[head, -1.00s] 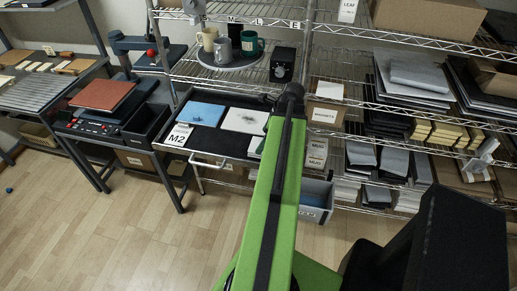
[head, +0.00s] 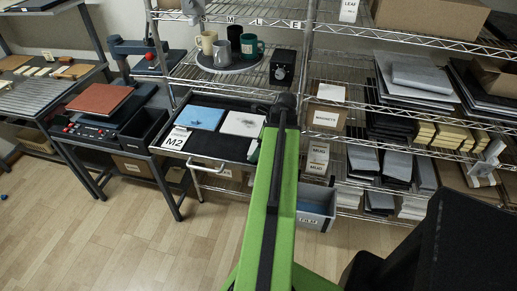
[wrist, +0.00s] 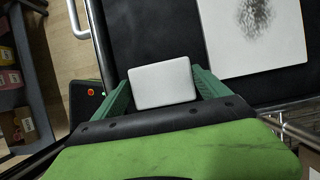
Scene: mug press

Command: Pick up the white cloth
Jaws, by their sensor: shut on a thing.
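The white cloth (wrist: 160,86) is a small pale rectangle with rounded corners in the wrist view. It lies between the two green fingers of my gripper (wrist: 162,80), which is shut on it. Dark tray surface shows beyond it; I cannot tell whether the cloth touches the tray. In the head view my green arm hides most of the gripper, and only a small pale and green bit shows at the arm's left edge.
The dark pull-out tray labelled M2 (head: 207,145) holds a blue sheet (head: 201,117) and a white sheet with a dark smudge (head: 242,123). Mugs (head: 222,52) stand on a round tray above. A press (head: 102,99) stands left. Wire shelves hold stacked goods right. The floor in front is clear.

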